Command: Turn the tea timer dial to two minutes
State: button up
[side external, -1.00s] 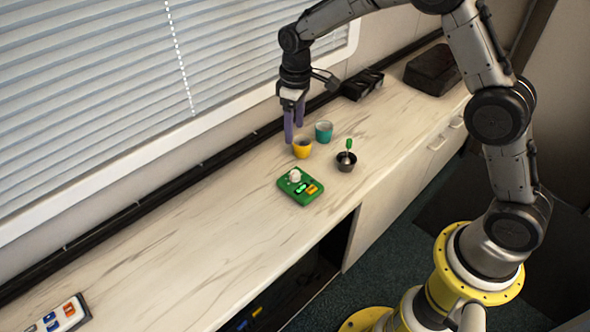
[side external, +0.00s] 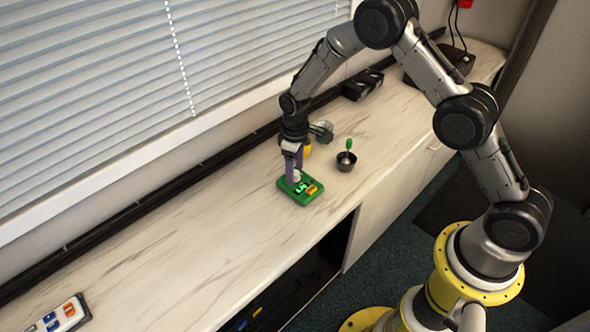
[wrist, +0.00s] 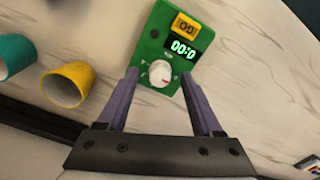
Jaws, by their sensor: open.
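The tea timer is a green box (side external: 303,193) lying on the counter; it also shows in the wrist view (wrist: 153,47). It has a white dial (wrist: 160,73) with a red mark, a lit green display (wrist: 183,48) that seems to read 00:0 with its last part hard to make out, and a yellow-orange block (wrist: 186,26). My gripper (side external: 294,178) is over the dial end of the timer, pointing down. In the wrist view its two purple fingers (wrist: 160,88) are open, one on each side of the dial, with visible gaps. Whether the fingertips are level with the dial I cannot tell.
A yellow cup (wrist: 66,85) and a teal cup (wrist: 14,55) stand beside the timer. A dark bowl (side external: 346,162) with a green-handled utensil is to the right. A button panel (side external: 62,314) lies at the lower left. The counter between is clear.

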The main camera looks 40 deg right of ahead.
jog(key=shift+f, duration=0.3)
grip_shut()
